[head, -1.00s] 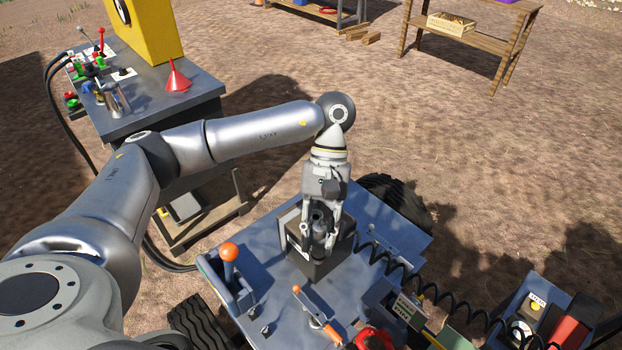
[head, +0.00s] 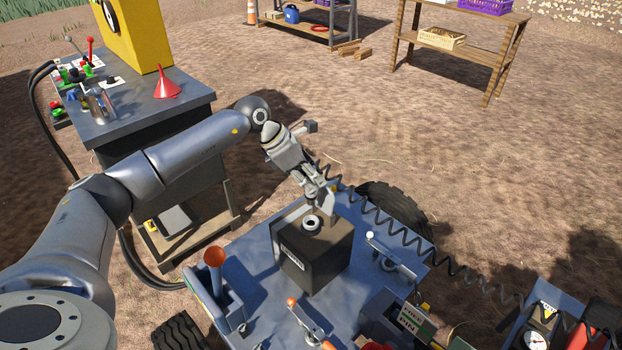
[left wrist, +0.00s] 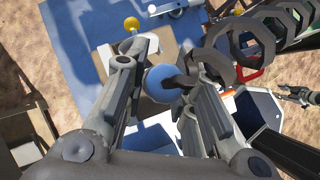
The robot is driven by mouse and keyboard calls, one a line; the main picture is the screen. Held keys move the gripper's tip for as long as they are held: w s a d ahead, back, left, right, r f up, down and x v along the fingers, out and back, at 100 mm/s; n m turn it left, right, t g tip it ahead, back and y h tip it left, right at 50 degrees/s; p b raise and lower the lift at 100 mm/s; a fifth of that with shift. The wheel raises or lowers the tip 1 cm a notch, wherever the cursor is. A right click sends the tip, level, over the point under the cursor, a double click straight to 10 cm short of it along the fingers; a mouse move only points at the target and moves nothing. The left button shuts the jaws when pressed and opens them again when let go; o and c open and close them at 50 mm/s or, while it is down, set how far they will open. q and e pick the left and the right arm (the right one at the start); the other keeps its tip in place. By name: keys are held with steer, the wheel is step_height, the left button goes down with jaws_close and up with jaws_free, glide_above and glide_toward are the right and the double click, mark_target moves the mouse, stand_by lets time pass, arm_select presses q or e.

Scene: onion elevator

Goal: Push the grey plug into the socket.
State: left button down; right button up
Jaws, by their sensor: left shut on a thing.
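My left gripper (head: 318,198) is tilted, just above and behind a dark box (head: 318,260). A pale ring-shaped socket (head: 311,222) sits on the box's top. The gripper is shut on the grey plug, which shows in the left wrist view as a bluish round body (left wrist: 163,83) between the fingers. A black coiled cable (head: 400,225) leads from it. In the head view the fingers mostly hide the plug; whether its tip touches the socket cannot be told. A small gripper-like shape, seemingly my right gripper (left wrist: 297,95), shows at the right of the left wrist view.
The box stands on a blue wheeled cart with an orange-knobbed lever (head: 215,258) at left and a white-tipped lever (head: 388,254) at right. The coiled cable runs to gauges (head: 537,340) at lower right. A bench (head: 150,105) stands left.

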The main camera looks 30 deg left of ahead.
mark_target(311, 198)
arm_select(q)
steer(key=shift+a+f+b, duration=0.1)
steer(key=shift+f+b, duration=1.3)
steer(key=shift+f, duration=0.9)
steer(key=shift+f+b, duration=0.1)
steer(key=shift+b, duration=0.25)
steer(key=shift+f, duration=0.15)
steer(key=shift+f+b, duration=0.35)
steer(key=shift+f, duration=0.15)
steer(key=shift+f+b, duration=0.55)
steer(key=shift+f, duration=0.1)
